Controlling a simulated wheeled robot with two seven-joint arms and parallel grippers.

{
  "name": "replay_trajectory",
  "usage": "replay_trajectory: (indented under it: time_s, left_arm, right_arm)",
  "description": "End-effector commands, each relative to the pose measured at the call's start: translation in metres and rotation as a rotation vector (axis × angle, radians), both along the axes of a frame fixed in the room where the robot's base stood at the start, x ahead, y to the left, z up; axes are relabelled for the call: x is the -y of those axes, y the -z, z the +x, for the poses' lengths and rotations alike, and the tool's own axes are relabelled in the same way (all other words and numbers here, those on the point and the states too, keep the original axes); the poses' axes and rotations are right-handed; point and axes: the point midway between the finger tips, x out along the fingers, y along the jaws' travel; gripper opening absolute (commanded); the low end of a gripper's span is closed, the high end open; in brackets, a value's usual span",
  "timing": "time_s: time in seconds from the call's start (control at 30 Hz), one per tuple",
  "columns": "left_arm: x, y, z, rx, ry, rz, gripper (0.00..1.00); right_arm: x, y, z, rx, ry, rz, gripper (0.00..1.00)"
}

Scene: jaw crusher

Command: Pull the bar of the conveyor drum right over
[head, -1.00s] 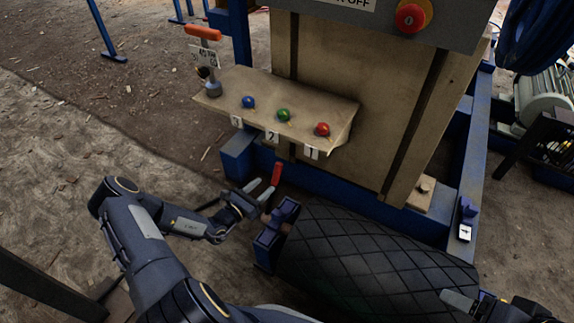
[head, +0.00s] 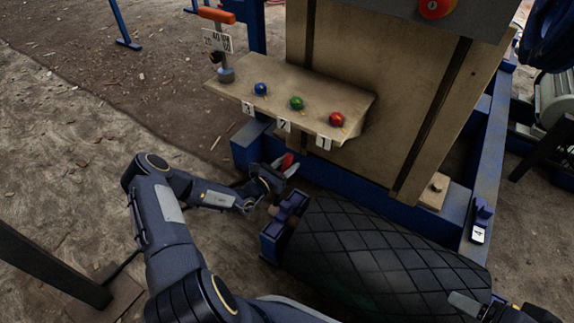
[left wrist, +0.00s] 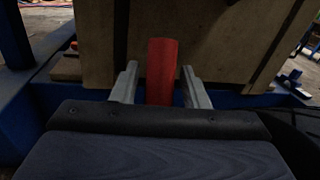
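The conveyor drum (head: 385,255) is black with a diamond-pattern surface and lies at the lower middle of the head view. A bar with a red grip (head: 288,161) stands near its left end, mostly hidden behind my left gripper (head: 284,168). In the left wrist view the red bar (left wrist: 162,72) rises between the two grey fingers of the left gripper (left wrist: 160,84). Gaps show on both sides of it, so the fingers are open around it. My right gripper (head: 468,303) is at the lower right by the drum, partly hidden.
Bare ground lies to the left.

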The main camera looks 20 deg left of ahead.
Motion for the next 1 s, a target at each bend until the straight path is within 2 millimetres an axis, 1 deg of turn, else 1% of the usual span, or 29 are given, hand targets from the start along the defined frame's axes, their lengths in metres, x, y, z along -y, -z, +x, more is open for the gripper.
replay_trajectory:
  time_s: [0.03,0.2,0.3,0.53,0.67,0.87,1.0]
  left_arm:
    - [0.0,0.0,0.0,0.0,0.0,0.0,0.34]
    - [0.0,0.0,0.0,0.0,0.0,0.0,0.11]
    - [0.0,0.0,0.0,0.0,0.0,0.0,0.0]
    - [0.0,0.0,-0.001,0.003,0.0,-0.001,0.0]
    - [-0.001,-0.001,-0.005,0.023,-0.001,-0.004,0.0]
    - [0.0,-0.007,-0.021,0.111,-0.002,-0.017,0.0]
    - [0.008,-0.013,-0.04,0.216,-0.002,-0.036,0.0]
  right_arm:
    - [0.0,0.0,0.0,0.0,0.0,0.0,0.72]
    - [0.0,0.0,0.0,0.0,0.0,0.0,0.72]
    - [0.0,0.0,0.0,0.0,0.0,0.0,0.72]
    - [0.0,0.0,0.0,0.0,0.0,0.0,0.72]
    - [0.0,0.001,0.0,0.0,0.0,0.0,0.72]
    - [0.0,0.002,0.0,0.0,0.0,0.0,0.72]
    - [0.0,0.005,0.0,0.0,0.0,0.0,0.72]
